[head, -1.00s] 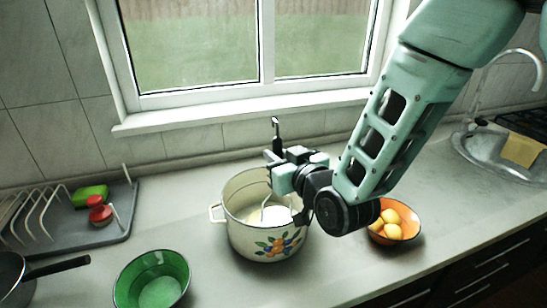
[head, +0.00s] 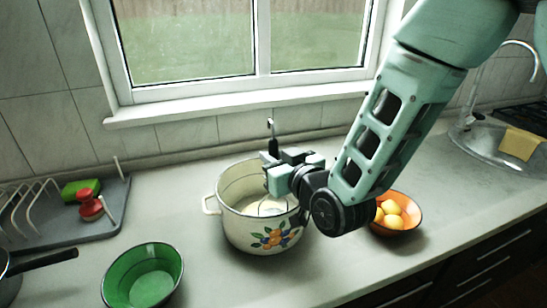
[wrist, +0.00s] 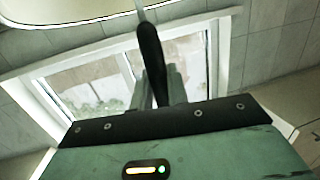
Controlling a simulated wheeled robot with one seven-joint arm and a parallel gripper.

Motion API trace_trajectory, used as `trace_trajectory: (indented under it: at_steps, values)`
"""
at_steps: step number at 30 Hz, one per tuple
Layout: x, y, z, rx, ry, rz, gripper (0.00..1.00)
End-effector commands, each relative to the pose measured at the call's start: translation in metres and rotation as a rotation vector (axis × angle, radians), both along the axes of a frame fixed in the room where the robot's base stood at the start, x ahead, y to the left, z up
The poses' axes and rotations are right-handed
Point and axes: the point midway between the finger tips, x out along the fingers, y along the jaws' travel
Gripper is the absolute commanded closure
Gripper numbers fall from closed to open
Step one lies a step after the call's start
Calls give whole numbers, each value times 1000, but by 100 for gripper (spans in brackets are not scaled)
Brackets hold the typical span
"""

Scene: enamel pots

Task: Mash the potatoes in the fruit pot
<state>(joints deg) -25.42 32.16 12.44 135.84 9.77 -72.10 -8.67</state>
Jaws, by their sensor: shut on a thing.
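The fruit pot (head: 255,238), cream enamel with a painted fruit pattern and a dark rim, stands upright on the counter in the middle of the head view. A pale mass (head: 270,207) shows inside it; single potatoes cannot be made out. My gripper (head: 272,160) is above the pot's far right side, shut on the black handle of a masher (head: 273,146). The handle points up and a thin wire part goes down into the pot. Its lower end is hard to see. In the wrist view the handle (wrist: 150,55) rises between my fingers.
An orange bowl (head: 412,226) with yellow round items stands right of the pot, close to my arm. A green bowl (head: 170,285) is at the front left. A grey rack (head: 110,210) holds a green sponge (head: 80,190) and a red item (head: 90,206). The sink (head: 490,150) is far right.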

Motion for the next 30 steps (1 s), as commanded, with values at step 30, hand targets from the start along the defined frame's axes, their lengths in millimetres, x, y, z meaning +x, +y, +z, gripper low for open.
trace_trajectory:
  at_steps: [30]
  values:
    - [0, 0, -16, 0, 0, 0, 100]
